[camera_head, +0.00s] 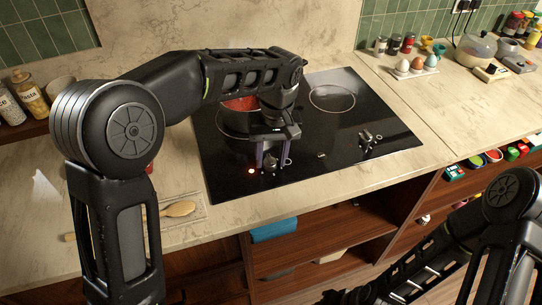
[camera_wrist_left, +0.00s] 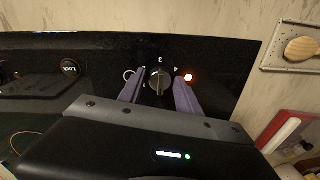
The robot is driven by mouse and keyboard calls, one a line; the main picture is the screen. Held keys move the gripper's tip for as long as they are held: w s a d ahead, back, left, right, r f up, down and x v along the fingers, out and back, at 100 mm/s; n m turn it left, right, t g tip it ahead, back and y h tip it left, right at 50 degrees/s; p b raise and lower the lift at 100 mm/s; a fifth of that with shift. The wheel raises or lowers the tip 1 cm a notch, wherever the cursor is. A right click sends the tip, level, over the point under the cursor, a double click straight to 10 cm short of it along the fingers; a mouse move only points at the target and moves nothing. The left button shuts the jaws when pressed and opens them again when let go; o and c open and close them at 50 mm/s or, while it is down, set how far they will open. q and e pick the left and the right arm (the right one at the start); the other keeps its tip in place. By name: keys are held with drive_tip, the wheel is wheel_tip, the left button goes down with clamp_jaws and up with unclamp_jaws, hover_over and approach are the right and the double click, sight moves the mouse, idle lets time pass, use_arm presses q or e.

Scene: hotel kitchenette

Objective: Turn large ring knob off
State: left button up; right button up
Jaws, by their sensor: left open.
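The dark knob (camera_wrist_left: 158,82) sits on the black cooktop panel in the left wrist view, with the digits 3 and 4 beside it. My left gripper (camera_head: 272,153) points down at the cooktop's front. Its two purple fingers (camera_wrist_left: 158,94) are open, one on each side of the knob; whether they touch it I cannot tell. My right arm is at the lower right, with its gripper mostly cut off at the bottom edge.
A black glass cooktop (camera_head: 375,105) carries a red pot (camera_head: 240,103), partly behind my left arm. A second control (camera_head: 368,140) is right of my gripper. A wooden spoon (camera_head: 178,209) lies left. An egg tray (camera_head: 410,70) stands at the back right. The right counter is partly bare.

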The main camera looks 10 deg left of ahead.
use_arm(q)
drive_tip(key=r, duration=0.7)
drive_tip(key=shift+w+d+r+p, duration=0.1)
drive_tip(key=shift+d+r+p, duration=0.2)
drive_tip(key=shift+r+p, duration=0.1)
